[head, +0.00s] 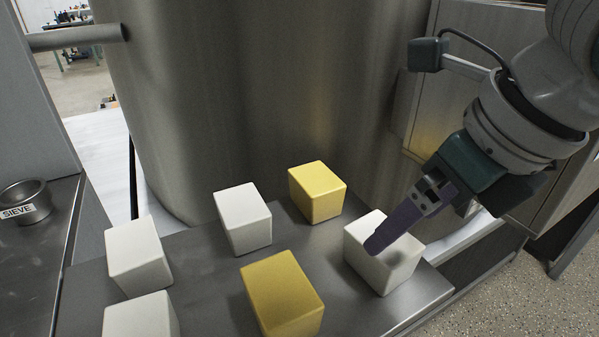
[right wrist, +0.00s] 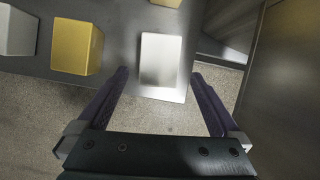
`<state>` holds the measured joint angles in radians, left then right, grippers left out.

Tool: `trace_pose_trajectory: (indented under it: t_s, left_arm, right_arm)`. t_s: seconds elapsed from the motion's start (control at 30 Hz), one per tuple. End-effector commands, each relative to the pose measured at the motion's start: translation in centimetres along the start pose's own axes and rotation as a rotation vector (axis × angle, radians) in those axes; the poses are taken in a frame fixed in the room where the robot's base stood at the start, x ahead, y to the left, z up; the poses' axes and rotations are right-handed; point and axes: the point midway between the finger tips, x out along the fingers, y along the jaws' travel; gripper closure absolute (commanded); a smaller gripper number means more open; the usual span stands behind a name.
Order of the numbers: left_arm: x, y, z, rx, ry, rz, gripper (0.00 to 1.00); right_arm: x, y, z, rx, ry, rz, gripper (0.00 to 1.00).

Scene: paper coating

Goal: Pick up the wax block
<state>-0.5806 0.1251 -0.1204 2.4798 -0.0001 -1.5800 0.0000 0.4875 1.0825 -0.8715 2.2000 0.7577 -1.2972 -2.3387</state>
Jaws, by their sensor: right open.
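A white block (head: 383,255) sits at the right end of the metal shelf; it also shows in the right wrist view (right wrist: 163,60). Two yellow blocks, one at the back (head: 317,192) and one at the front (head: 283,295), stand to its left. Which block is the wax one, I cannot tell for certain. My right gripper (head: 374,245) is open and empty over the right-hand white block. In the right wrist view its fingertips (right wrist: 160,75) are on either side of the block, with gaps. How far down they reach is unclear. My left gripper is not in view.
More white blocks stand left on the shelf: one at the back (head: 242,219), one farther left (head: 139,257) and one at the front edge (head: 141,317). A large metal tank (head: 250,90) rises behind. A labelled sieve (head: 23,201) sits on the left counter. Speckled floor lies right.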

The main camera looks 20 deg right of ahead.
Motion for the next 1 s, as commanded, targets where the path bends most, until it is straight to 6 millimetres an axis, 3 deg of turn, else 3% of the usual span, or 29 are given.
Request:
trace_pose_trajectory:
  t_s: [0.43, 0.73, 1.0]
  left_arm:
    - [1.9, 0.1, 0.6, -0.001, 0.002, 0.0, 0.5]
    - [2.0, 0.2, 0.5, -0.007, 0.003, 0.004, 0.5]
    - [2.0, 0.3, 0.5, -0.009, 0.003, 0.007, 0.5]
  right_arm:
    - [5.9, 0.1, 0.3, 0.002, 0.0, 0.001, 0.0]
    - [6.5, 0.1, 0.4, 0.0, -0.001, 0.0, 0.0]
    - [6.4, 0.1, 0.4, 0.001, -0.001, 0.0, 0.28]
